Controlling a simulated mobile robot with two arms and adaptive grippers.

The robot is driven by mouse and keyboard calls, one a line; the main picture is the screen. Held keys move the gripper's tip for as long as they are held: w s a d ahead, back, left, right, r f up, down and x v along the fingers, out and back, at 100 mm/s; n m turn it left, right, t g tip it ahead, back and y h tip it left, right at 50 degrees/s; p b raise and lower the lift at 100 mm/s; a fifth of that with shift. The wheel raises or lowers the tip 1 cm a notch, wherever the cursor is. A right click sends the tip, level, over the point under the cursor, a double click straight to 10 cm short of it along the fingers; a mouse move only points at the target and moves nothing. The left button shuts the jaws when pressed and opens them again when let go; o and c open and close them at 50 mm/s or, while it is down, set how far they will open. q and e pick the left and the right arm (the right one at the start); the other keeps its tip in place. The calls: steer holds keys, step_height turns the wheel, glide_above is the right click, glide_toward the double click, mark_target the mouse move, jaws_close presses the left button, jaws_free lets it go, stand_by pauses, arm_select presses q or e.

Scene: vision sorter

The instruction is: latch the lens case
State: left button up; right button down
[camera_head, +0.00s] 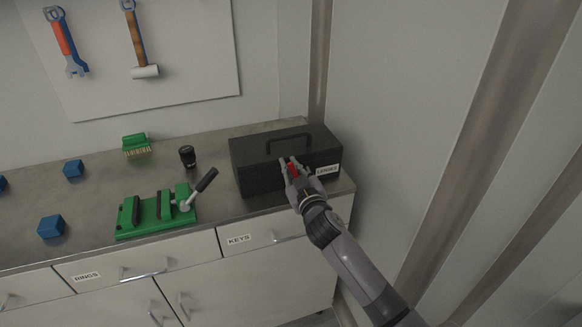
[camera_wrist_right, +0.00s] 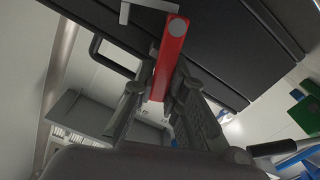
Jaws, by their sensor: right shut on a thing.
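The lens case (camera_head: 252,160) is a dark box with a handle on its lid and a white label reading LENSES, at the right end of the counter. Its lid looks down. My right gripper (camera_head: 293,170) is at the front face of the case, shut on a red latch (camera_head: 292,170). In the right wrist view the red latch (camera_wrist_right: 170,55) stands between the fingers (camera_wrist_right: 157,100), in front of the dark case (camera_wrist_right: 235,50). Part of the case front is hidden by my gripper. My left gripper is not in view.
A green vise (camera_head: 157,212) with a lever stands left of the case. A black lens (camera_head: 187,156), a green brush (camera_head: 136,145) and blue blocks (camera_head: 51,226) are on the counter (camera_head: 95,200). Drawers labelled RINGS and KEYS are below. A wall stands close at right.

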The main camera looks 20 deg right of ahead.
mark_target(275, 176)
steer(key=n, duration=0.2)
steer(key=a+f+n+b, duration=0.1)
steer(key=n, duration=0.1)
steer(key=a+f+n, duration=0.1)
steer(key=n, duration=0.1)
steer(key=shift+a+n, duration=0.25)
steer(key=shift+n, duration=0.15)
steer(key=n, duration=0.1)
steer(key=f+n+b, duration=0.1)
steer(key=n, duration=0.1)
steer(key=shift+s+a+f+n, duration=0.1)
steer(key=shift+a+f+n, duration=0.2)
steer(key=shift+a, duration=0.05)
steer(key=shift+a+f+n+b, duration=0.15)
steer(key=shift+f+n, duration=0.25)
steer(key=shift+n, duration=0.5)
steer(key=shift+f+n+b, duration=0.15)
steer(key=shift+f+n, duration=0.2)
steer(key=shift+n, duration=0.55)
steer(key=c, duration=1.6)
jaws_free()
